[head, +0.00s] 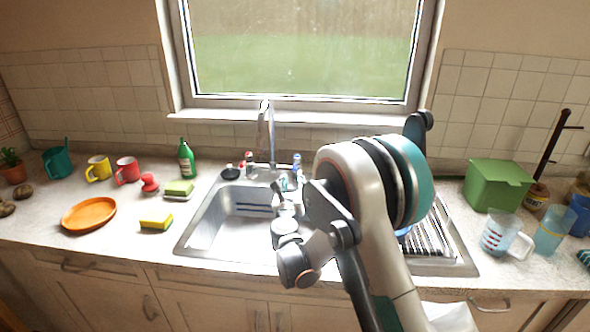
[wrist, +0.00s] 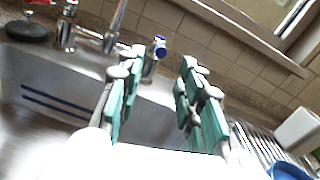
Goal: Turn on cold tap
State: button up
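The cold tap (head: 297,162) has a blue top and stands right of the tall metal faucet (head: 271,135) behind the sink. In the wrist view the cold tap (wrist: 159,47) shows just beyond my fingers, seen between them and nearer the left one. My gripper (wrist: 160,100) is open and empty, with teal pads on both sides. In the head view my gripper (head: 287,183) is over the back of the sink, in front of the cold tap, partly hidden by my arm. The red-topped hot tap (head: 249,158) stands left of the faucet.
The metal sink (head: 215,228) is below my arm. A black round item (head: 230,174) sits at its back left. A drying rack (head: 430,235) lies to the right. A green bottle (head: 186,158) and a green box (head: 497,185) stand farther out on the counter.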

aim_at(295, 165)
jog(key=w+b, duration=0.2)
jog(key=w, duration=0.8)
grip_shut()
